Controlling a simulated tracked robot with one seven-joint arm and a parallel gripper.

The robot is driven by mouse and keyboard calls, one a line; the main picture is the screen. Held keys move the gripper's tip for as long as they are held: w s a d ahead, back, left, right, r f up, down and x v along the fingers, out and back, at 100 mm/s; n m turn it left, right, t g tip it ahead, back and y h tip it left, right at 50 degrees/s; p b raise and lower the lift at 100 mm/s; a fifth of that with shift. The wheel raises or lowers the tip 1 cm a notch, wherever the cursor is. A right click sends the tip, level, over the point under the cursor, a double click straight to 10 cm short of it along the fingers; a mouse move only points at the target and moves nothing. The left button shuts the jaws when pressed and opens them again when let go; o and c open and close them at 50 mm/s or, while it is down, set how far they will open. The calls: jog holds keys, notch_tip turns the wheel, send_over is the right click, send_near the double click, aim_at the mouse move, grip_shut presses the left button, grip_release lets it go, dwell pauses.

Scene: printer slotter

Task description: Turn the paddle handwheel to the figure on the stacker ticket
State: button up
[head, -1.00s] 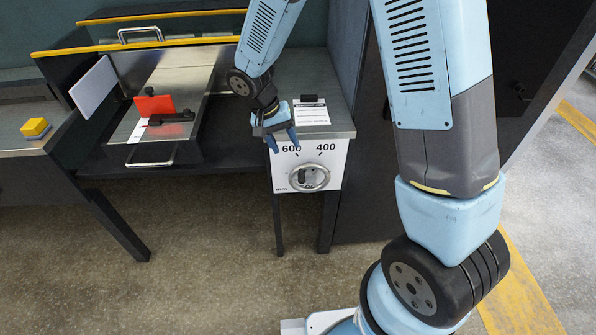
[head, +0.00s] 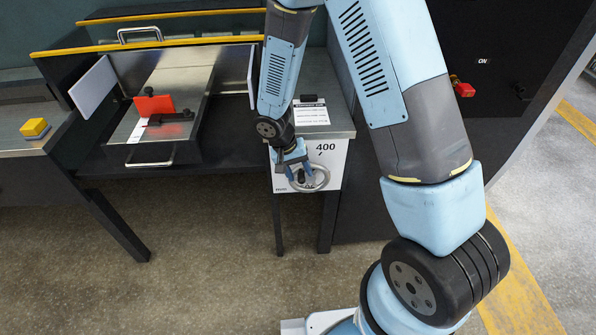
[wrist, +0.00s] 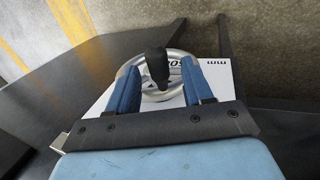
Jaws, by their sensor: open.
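The paddle handwheel (head: 322,180) is a silver ring on the white front panel of a metal-topped cabinet. The panel figure 400 (head: 326,147) shows at the upper right; my arm covers the figure 600 side. My gripper (head: 300,178) is at the wheel's left part. In the wrist view my gripper (wrist: 160,78) is open, its two blue fingers on either side of the black knob (wrist: 157,68) of the handwheel (wrist: 140,70). I cannot tell whether the fingers touch it. The stacker ticket (head: 312,112) lies on the cabinet top; its print is too small to read.
A metal tray holds an orange-red plate (head: 155,106) and a black lever. A yellow button (head: 35,127) sits on the left bench. A red switch (head: 463,88) is on the dark cabinet at right. Open floor lies in front.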

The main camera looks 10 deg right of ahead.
jog(key=shift+c, duration=0.4)
grip_shut()
